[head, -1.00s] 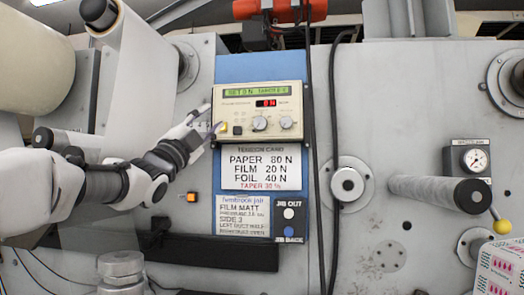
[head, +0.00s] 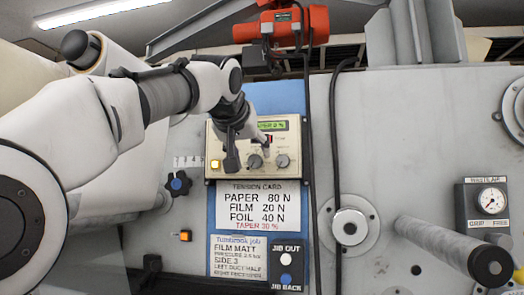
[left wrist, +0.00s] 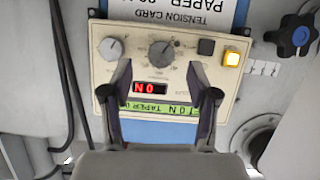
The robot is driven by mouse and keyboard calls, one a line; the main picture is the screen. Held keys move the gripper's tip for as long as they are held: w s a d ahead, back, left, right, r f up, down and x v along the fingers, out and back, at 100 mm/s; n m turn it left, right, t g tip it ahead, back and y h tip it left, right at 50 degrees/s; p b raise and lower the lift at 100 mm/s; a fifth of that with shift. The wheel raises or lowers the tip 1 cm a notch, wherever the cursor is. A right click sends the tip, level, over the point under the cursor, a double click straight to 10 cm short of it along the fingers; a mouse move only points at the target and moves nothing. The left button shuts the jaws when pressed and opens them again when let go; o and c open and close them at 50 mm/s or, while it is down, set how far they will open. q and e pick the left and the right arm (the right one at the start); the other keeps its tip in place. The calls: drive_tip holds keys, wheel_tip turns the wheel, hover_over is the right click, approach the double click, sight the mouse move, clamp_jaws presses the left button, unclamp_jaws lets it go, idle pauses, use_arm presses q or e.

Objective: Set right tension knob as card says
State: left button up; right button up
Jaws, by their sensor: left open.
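The tension control box (head: 283,182) is beige, with a green text strip, a red readout and two grey knobs, the left knob (head: 255,161) and the right knob (head: 282,161). The wrist view is upside down: there the right knob (left wrist: 110,48) is on the left and the left knob (left wrist: 161,53) in the middle. My left gripper (head: 232,154) is in front of the box, covering its left part. In the wrist view its open fingers (left wrist: 160,78) frame the red readout, empty. The tension card (head: 259,208) reads paper 80 N, film 20 N, foil 40 N.
The job card (head: 238,257) below reads FILM MATT. A lit yellow button (left wrist: 232,59) is on the box. A blue star knob (head: 179,184) is left of the card. Black cables (head: 312,120) hang right of the box. A roller (head: 440,240) projects at right.

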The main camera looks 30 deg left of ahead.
sight(255, 160)
use_arm(q)
drive_tip(key=p+x, duration=0.3)
drive_tip(key=shift+w+a+r, duration=0.15)
drive_tip(key=shift+w+a, duration=0.05)
drive_tip(key=shift+w, duration=0.2)
drive_tip(key=shift+w+f, duration=0.35)
drive_tip(key=shift+f, duration=0.05)
clamp_jaws()
use_arm(e)
wheel_tip(255, 160, up, 4)
drive_tip(key=shift+r, duration=0.2)
